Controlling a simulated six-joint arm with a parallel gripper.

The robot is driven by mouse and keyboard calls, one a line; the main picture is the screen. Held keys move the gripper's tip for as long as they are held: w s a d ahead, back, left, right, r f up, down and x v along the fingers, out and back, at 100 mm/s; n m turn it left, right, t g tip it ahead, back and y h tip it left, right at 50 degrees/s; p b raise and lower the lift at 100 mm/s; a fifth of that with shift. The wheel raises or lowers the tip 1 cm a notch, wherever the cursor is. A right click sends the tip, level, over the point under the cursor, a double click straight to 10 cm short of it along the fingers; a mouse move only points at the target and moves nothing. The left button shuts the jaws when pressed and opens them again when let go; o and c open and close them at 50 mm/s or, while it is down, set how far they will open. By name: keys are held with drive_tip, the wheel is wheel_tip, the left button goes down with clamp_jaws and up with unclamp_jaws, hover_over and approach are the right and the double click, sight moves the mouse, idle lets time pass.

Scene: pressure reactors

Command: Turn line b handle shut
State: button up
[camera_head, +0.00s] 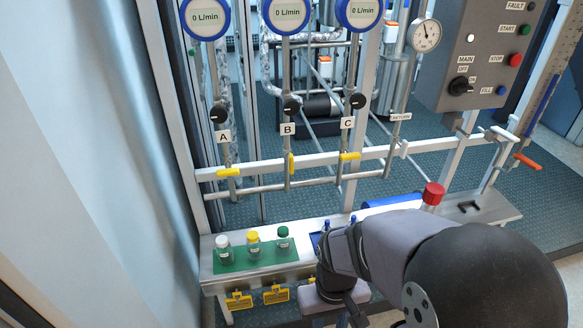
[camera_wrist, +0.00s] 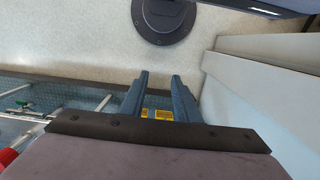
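The line B handle (camera_head: 291,164) is a small yellow lever below the B label (camera_head: 288,129). It stands upright, in line with its vertical pipe. The yellow A handle (camera_head: 228,172) and C handle (camera_head: 350,156) lie crosswise to their pipes. My gripper (camera_wrist: 160,76) shows in the wrist view with two blue-grey fingers apart and nothing between them. In the head view it is low in front of the bench, well below and apart from the B handle, with its fingers only partly visible. The valves are not seen in the wrist view.
A metal bench (camera_head: 306,264) below the valves carries a green mat with white-, yellow- and green-capped bottles (camera_head: 254,246). Black knobs (camera_head: 291,106) sit above the labels. A control panel (camera_head: 479,55) is at upper right.

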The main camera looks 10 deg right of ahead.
wheel_tip(320, 180, down, 6)
drive_tip(key=s+g+b, duration=0.1)
drive_tip(key=b, duration=0.1)
drive_tip(key=t+b, duration=0.2)
drive_tip(key=t, duration=1.8)
approach(292, 162)
drive_tip(key=w, duration=0.4)
drive_tip(key=shift+w+p, duration=1.15)
drive_tip(key=shift+w, duration=2.5)
drive_tip(key=shift+c, duration=0.2)
clamp_jaws()
